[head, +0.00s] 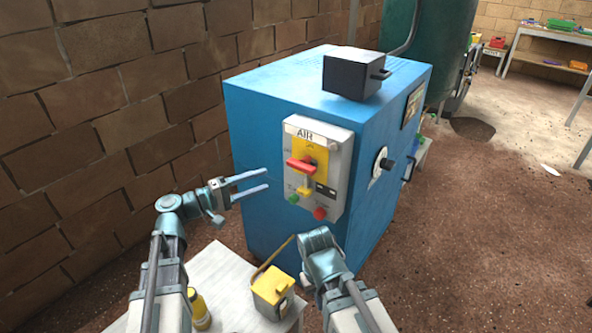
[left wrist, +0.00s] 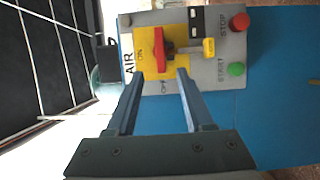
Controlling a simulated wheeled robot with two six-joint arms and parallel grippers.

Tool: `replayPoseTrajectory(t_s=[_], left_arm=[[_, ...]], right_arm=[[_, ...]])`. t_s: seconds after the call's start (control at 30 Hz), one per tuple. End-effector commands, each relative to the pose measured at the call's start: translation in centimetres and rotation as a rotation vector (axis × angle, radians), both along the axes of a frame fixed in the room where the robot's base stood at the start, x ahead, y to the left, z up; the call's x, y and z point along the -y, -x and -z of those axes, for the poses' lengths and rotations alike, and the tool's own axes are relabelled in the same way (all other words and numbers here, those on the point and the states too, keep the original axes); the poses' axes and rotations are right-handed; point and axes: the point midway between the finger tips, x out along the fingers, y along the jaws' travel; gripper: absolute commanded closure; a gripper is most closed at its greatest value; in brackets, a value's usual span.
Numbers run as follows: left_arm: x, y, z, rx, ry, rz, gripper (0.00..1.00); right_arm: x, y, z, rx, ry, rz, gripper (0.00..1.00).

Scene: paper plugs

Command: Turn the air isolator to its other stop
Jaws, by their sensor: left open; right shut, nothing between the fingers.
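The air isolator's red handle (head: 300,166) sits on a yellow plate (head: 323,155) under the AIR label, on a grey panel on the blue cabinet. The handle lies roughly level, its end toward the left. In the left wrist view the handle (left wrist: 167,48) points toward the partly legible OFF mark; ON is a quarter turn away. My left gripper (head: 267,179) is open, left of the panel, its fingers pointing at the handle. In the left wrist view its fingertips (left wrist: 160,74) straddle the handle's line, seemingly short of it. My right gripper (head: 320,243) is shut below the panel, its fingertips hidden.
A green button (head: 293,198), a red button (head: 320,213) and a yellow tab (head: 304,192) sit below the handle. A yellow box (head: 272,291) and yellow bottle (head: 199,310) stand on a white table (head: 228,275) in front. A brick wall is at left.

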Motion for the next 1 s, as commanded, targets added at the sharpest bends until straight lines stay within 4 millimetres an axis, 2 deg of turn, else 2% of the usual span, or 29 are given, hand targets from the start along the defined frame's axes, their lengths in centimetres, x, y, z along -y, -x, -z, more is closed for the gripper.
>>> replayPoseTrajectory(t_s=[0.3, 0.5, 0.7, 1.0], left_arm=[[5.7, -3.5, 0.0, -0.001, -0.001, 0.005, 0.47], [8.4, -5.2, 0.0, -0.001, -0.001, 0.004, 0.47], [9.8, -6.0, 0.0, -0.001, -0.001, 0.002, 0.47], [10.2, -6.2, 0.0, -0.001, -0.001, 0.001, 0.47]], right_arm=[[0.0, 0.0, 0.0, 0.000, 0.000, 0.000, 1.00], [0.0, 0.0, 0.0, 0.000, 0.000, 0.000, 1.00], [0.0, 0.0, 0.0, 0.000, 0.000, 0.000, 1.00], [0.0, 0.0, 0.0, 0.000, 0.000, 0.000, 1.00]])
